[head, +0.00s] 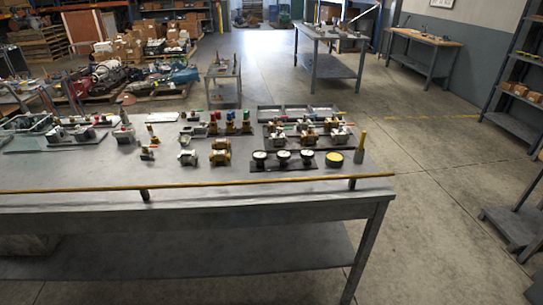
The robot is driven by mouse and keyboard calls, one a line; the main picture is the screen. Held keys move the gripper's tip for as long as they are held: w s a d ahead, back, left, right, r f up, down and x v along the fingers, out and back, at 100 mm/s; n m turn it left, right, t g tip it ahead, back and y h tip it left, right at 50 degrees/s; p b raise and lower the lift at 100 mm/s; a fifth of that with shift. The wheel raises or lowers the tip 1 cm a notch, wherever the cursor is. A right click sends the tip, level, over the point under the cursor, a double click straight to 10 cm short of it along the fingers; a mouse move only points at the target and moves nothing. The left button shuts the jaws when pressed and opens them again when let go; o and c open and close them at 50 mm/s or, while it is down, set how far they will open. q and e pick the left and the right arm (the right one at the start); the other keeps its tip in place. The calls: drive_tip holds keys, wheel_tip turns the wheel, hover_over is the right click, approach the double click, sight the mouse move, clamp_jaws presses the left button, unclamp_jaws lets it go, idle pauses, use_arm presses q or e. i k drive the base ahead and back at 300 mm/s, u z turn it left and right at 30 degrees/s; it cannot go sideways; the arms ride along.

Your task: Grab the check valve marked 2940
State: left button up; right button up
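A grey metal table (90,178) stands in front of me with several valves and fittings on it. A brass valve body (220,152) and a silver-grey one (187,157) stand near the table's middle. Several brass and grey valves (308,128) stand on a dark plate to the right. Another dark plate (40,143) at the left holds grey and red fittings. Any marking is too small to read, so I cannot tell which piece is the check valve 2940. Neither of my grippers is in view.
A yellow rail (240,185) runs along the table's near edge. Round gauges (283,158) and a yellow upright piece (360,146) are at the right. A divided grey tray (298,112) lies behind. Open floor (440,190) is to the right; shelving (515,75) stands at the far right.

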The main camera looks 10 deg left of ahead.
sight(216, 156)
drive_tip(key=z, duration=0.1)
drive_tip(key=i, duration=1)
